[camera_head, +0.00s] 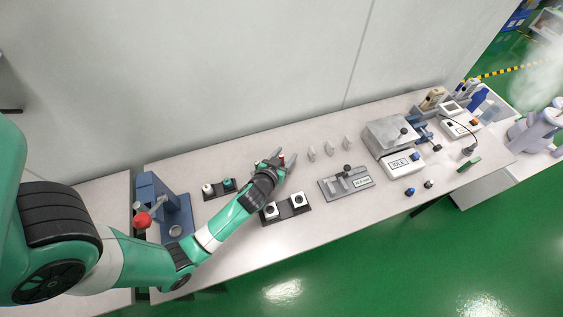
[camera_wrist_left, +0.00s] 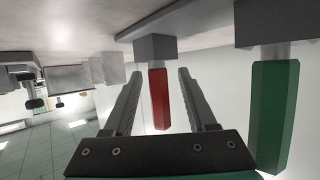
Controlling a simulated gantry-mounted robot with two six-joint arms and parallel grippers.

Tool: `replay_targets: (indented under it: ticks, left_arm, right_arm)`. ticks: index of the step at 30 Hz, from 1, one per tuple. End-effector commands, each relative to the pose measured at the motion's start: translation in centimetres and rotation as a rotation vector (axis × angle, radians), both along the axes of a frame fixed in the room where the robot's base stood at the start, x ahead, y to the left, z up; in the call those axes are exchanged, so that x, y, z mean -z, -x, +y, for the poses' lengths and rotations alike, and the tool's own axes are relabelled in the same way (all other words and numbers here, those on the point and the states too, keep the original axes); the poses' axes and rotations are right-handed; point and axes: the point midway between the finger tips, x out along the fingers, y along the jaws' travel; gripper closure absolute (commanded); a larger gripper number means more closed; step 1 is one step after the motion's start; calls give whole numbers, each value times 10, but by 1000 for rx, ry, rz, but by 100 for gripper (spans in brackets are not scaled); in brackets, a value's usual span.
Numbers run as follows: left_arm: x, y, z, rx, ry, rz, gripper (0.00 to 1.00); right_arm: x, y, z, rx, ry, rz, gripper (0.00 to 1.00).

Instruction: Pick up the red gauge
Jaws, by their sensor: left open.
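The red gauge (camera_wrist_left: 158,98) shows in the left wrist view as a red handle joined to a grey block. It also shows as a small red tip (camera_head: 282,160) in the head view. My left gripper (camera_wrist_left: 160,76) is open, with one finger on each side of the red handle and visible gaps between. In the head view my left gripper (camera_head: 272,163) is over the back middle of the table. A green gauge (camera_wrist_left: 275,112) of like shape is beside it, outside the fingers. My right gripper is not in view.
A dark tray with two white-faced pieces (camera_head: 297,201) lies just in front of the gripper. A grey fixture (camera_head: 346,185) is to its right, and a blue press (camera_head: 163,203) with a red knob is at left. The front table strip is mostly clear.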

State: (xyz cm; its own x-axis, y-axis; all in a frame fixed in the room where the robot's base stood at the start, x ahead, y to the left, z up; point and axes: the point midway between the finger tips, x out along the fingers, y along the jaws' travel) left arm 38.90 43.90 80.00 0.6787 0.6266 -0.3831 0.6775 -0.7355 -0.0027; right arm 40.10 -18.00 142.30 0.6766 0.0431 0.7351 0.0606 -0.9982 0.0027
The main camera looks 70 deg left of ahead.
Motion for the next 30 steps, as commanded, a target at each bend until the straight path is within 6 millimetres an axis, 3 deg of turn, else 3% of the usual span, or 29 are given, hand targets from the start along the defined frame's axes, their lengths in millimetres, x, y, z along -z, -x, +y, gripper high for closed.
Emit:
replay_targets:
  ticks: [2, 11, 24, 30]
  left_arm:
    - [0, 0, 0, 0, 0, 0, 46]
    - [0, 0, 0, 0, 0, 0, 100]
    - [-2, 0, 0, 0, 0, 0, 100]
    - [-19, 0, 0, -1, -1, -2, 100]
  right_arm:
    - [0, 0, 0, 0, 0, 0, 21]
    - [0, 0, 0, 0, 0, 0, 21]
    - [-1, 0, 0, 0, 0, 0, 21]
    - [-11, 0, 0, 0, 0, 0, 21]
